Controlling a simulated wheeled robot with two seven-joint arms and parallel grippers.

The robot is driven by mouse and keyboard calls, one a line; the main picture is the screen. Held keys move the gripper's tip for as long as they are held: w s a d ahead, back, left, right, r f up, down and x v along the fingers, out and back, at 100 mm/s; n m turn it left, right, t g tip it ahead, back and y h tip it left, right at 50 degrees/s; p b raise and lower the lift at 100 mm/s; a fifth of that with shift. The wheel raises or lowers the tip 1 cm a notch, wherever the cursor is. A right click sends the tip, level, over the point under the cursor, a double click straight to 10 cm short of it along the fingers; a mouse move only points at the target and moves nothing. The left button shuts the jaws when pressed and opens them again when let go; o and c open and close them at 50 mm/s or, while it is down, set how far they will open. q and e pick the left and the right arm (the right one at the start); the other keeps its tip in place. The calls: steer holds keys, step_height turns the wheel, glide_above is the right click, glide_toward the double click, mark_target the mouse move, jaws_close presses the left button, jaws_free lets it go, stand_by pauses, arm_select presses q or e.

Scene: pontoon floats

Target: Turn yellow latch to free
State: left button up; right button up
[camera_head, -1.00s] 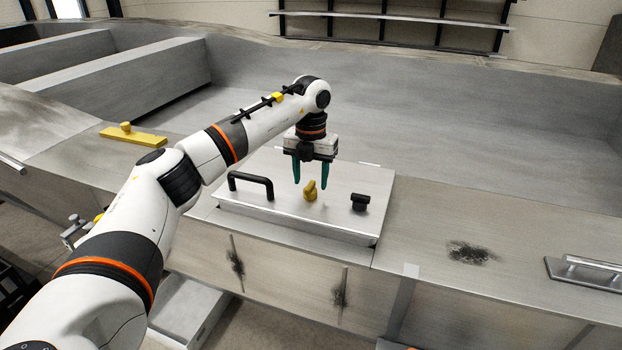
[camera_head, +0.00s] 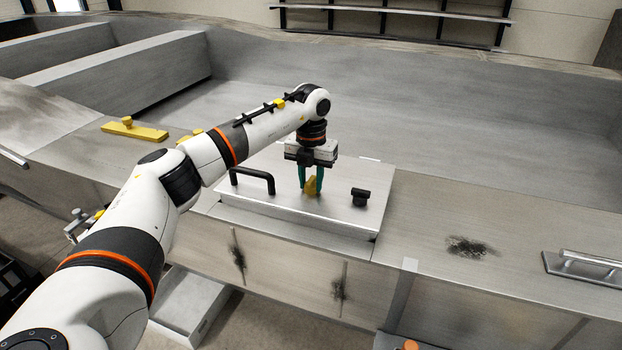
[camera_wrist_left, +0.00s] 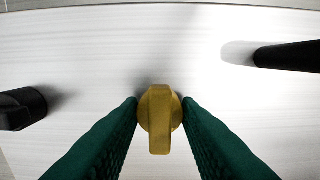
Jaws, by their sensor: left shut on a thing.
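The yellow latch (camera_head: 311,187) is a small knob on the metal hatch lid (camera_head: 340,218). In the left wrist view the yellow latch (camera_wrist_left: 159,120) has a round base and a raised bar running up and down the picture. My left gripper (camera_head: 311,185) points down at the lid, and its green fingers are shut on the latch, one on each side. The fingers (camera_wrist_left: 160,115) press near the latch's sides in the left wrist view. My right gripper is not in view.
A black handle (camera_head: 252,178) stands left of the latch on the lid, and a black knob (camera_head: 360,197) right of it. A yellow bar with a knob (camera_head: 135,131) lies at the left. A metal handle (camera_head: 590,262) is at the far right.

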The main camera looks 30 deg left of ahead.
arm_select(q)
steer(key=m, duration=0.4)
steer(key=shift+r, duration=0.1)
steer(key=m, duration=0.4)
steer(key=shift+m, duration=0.3)
steer(key=m, duration=0.9)
stand_by(0.5)
steer(key=o, duration=1)
steer(key=shift+c, duration=0.2)
